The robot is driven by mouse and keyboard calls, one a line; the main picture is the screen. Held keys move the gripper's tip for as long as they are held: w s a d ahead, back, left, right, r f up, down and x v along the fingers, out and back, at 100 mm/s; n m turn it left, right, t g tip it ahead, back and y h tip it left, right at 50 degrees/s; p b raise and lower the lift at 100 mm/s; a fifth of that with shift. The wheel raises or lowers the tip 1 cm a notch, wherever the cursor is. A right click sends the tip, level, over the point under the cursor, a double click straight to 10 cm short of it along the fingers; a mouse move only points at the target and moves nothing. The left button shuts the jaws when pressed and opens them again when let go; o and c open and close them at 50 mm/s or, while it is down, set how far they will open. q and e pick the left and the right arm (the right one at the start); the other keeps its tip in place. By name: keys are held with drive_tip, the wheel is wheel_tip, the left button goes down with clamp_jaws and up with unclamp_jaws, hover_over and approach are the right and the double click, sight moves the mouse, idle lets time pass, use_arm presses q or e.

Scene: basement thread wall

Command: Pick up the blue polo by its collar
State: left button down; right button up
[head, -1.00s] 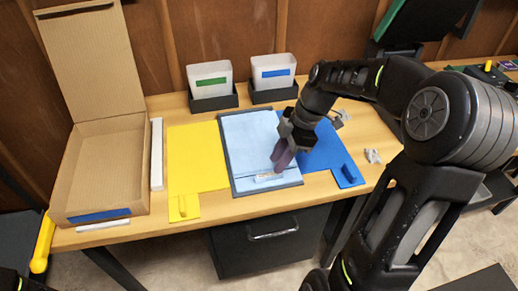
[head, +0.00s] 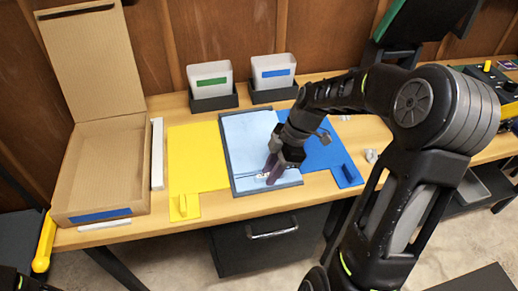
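A folded light-blue garment, the blue polo (head: 245,135), lies flat on a dark grey-blue board (head: 235,183) in the middle of the table. A small whitish patch (head: 262,177) shows near its front edge, which looks like the collar end. My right gripper (head: 272,172) reaches down from the right, with its purplish fingers pointing at this front end. The fingertips are over or on the fabric there; I cannot tell if they touch it or how far apart they are. The gripper hides part of the polo's right front. My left gripper does not show.
A yellow panel (head: 195,155) lies left of the board and a blue panel (head: 322,150) lies right of it. An open cardboard box (head: 100,165) stands at the left. Two labelled bins (head: 210,85) (head: 272,78) stand at the back. Small clear pieces lie at the right.

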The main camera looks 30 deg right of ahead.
drive_tip(key=shift+c, duration=0.4)
clamp_jaws()
idle(0.9)
